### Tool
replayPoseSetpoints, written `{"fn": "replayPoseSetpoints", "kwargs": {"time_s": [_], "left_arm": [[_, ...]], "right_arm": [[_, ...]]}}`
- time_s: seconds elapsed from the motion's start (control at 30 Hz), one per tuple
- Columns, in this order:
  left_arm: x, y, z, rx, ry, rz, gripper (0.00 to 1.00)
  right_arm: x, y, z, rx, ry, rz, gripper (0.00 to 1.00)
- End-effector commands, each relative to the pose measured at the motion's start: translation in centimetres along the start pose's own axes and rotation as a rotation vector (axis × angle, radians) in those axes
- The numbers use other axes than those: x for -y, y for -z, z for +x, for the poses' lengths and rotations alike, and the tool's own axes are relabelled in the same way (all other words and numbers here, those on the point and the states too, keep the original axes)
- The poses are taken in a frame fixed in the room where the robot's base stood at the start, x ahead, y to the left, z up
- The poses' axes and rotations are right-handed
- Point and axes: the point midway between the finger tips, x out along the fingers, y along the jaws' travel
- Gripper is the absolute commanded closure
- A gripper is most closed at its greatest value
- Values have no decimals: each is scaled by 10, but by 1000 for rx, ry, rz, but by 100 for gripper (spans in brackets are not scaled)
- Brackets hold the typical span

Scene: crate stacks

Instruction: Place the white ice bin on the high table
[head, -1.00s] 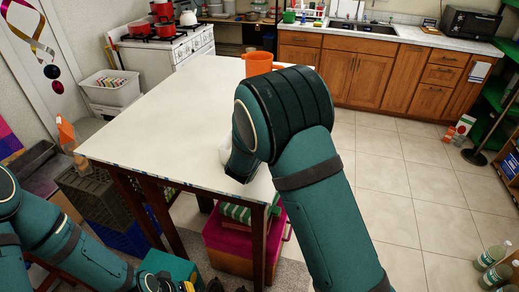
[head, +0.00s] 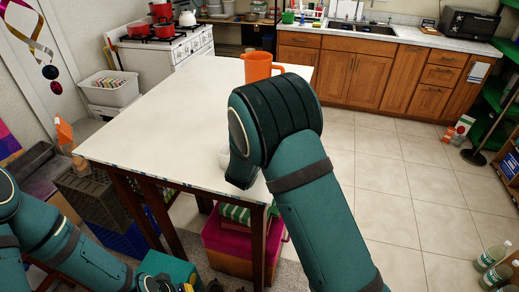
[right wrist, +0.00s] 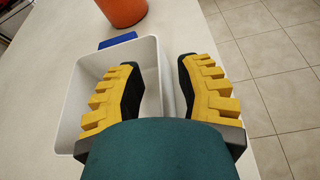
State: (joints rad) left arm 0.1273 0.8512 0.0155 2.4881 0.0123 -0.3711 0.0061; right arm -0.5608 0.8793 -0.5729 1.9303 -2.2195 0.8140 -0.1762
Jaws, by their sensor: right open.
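The white ice bin (right wrist: 95,62) stands upright on the pale-topped high table (head: 150,125), near its right side. It has a blue part on its far rim. In the head view only a small piece of the bin (head: 224,157) shows; my right arm hides the rest. My right gripper (right wrist: 159,65) is open around the bin's right wall, with one finger over the inside and the other outside. I cannot tell whether either finger touches. My left gripper (head: 182,286) is low at the bottom edge, mostly cut off; its jaws cannot be judged.
An orange pitcher (head: 258,67) stands on the table beyond the bin. Boxes (head: 228,240) and dark crates (head: 85,195) lie under and left of the table. A stove (head: 165,50) and cabinets (head: 350,72) are at the back. The tiled floor to the right is mostly clear.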

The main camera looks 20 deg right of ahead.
Motion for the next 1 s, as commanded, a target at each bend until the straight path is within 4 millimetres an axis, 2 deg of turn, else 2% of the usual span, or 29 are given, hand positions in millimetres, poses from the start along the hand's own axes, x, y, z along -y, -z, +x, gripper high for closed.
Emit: {"fn": "replayPoseSetpoints", "kwargs": {"time_s": [0.17, 0.4, 0.6, 0.8, 1.0], "left_arm": [[-1, 1, -2, -3, 0, -1, 100], [-2, 2, -4, -4, 0, -1, 100], [-2, 3, -5, -6, 1, -2, 100], [-2, 3, -6, -7, 1, -2, 100], [-2, 3, -6, -7, 1, -2, 100]], "right_arm": [[-1, -2, -22, -1, -3, 1, 66], [-1, -2, -73, -1, -4, 0, 66], [-1, -2, -105, -1, -3, 1, 66], [0, -1, -119, 0, -1, 0, 66], [0, -1, -121, 0, 0, 0, 66]]}}
